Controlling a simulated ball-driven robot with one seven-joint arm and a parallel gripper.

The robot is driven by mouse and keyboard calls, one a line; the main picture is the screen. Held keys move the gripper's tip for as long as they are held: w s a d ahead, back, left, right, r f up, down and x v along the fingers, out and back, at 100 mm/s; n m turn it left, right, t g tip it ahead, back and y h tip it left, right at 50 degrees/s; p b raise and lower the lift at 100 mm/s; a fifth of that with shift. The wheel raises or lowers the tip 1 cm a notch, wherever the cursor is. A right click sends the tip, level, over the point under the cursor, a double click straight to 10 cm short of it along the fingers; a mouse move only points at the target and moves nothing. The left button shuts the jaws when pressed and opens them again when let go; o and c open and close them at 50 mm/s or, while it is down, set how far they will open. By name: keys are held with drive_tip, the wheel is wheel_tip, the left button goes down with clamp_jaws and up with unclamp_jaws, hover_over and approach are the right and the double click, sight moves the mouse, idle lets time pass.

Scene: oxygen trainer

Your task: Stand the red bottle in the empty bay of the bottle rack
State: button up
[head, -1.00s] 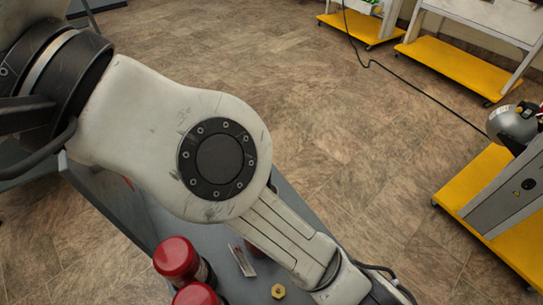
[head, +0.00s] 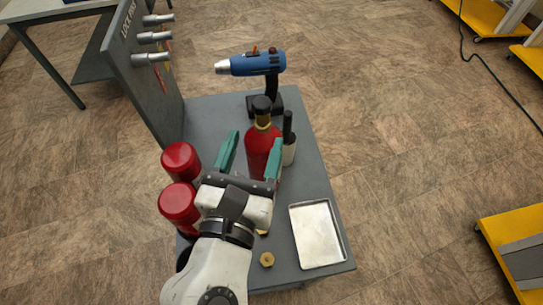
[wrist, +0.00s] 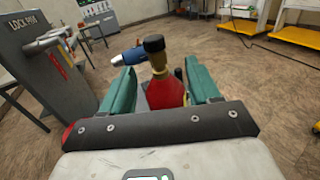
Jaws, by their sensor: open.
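The red bottle (head: 262,145) stands upright on the grey bench, with a brass-coloured neck and black cap. My gripper (head: 254,139) is open, its green fingers pointing toward the bottle from the near side. In the wrist view the bottle (wrist: 165,92) shows beyond and between the spread fingers (wrist: 162,78); I cannot tell whether they reach around it. Two red-topped cylinders (head: 181,160) stand in a row left of my gripper. The rack's frame and empty bay are not clearly visible; my arm covers much of that area.
A blue tool on a black stand (head: 262,65) is behind the bottle. A dark-necked pale bottle (head: 288,143) stands close on its right. A metal tray (head: 317,235) and a brass nut (head: 267,260) lie at the front right. A grey upright panel (head: 145,75) borders the left.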

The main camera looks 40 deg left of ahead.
sight(260, 115)
drive_tip(key=x, duration=0.8)
drive_tip(key=shift+a+r+p, duration=0.1)
drive_tip(key=shift+a+p, duration=0.25)
drive_tip(key=shift+c, duration=0.2)
clamp_jaws()
idle(0.8)
drive_tip(key=shift+r, duration=0.2)
